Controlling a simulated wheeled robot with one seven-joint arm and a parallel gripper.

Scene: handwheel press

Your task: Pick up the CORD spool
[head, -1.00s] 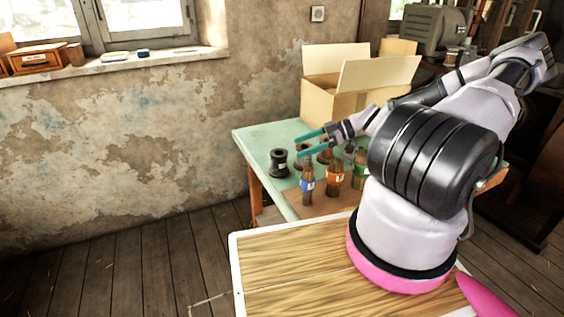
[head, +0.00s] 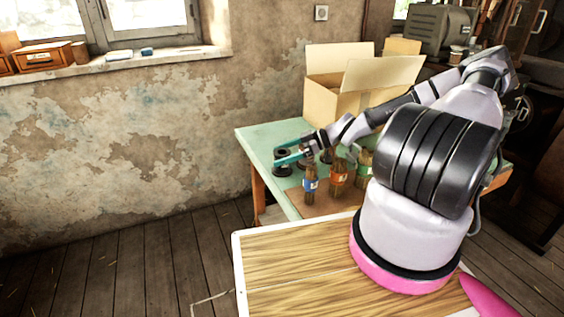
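A dark spool (head: 282,169) stands upright near the left edge of the green table. No label on it is readable, so I cannot tell whether it is the CORD spool. Other spools behind the bottles are mostly hidden by my gripper and arm. My gripper (head: 283,156), with teal fingers, reaches left over the table to the dark spool. The fingers are apart, and the spool's dark top shows between them while its lower part shows below. I cannot tell whether the fingers touch it.
Several brown bottles stand in front of the spools, one with a blue label (head: 311,184) and one with an orange label (head: 338,179). An open cardboard box (head: 333,100) stands at the back of the green table (head: 257,134). The table's left edge is close to the spool.

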